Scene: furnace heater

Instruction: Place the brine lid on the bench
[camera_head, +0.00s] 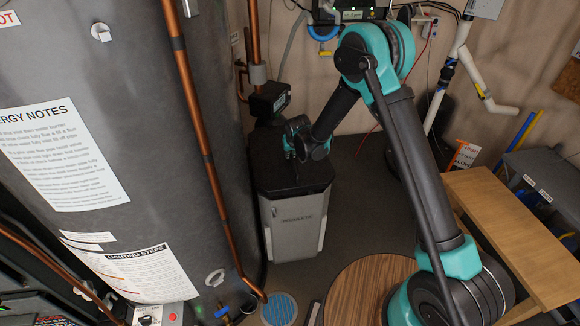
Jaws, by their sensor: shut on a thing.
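The brine lid (285,180) is the flat black top on the grey brine tank (292,228), in the middle of the view. It looks to be still seated on the tank, though any small gap under it is too fine to tell. My gripper (291,153) is at the far side of the lid, reaching down to it, and is shut on it. The fingertips are dark against the black lid, so the exact grip is hard to see. The wooden bench (508,226) stands at the right, and its visible top is bare.
A large grey heater tank (130,130) fills the left, with a copper pipe (200,140) down its front. A black valve head (269,100) rises behind the lid. White pipes (440,90) run along the back wall. A grey box (545,178) stands beyond the bench.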

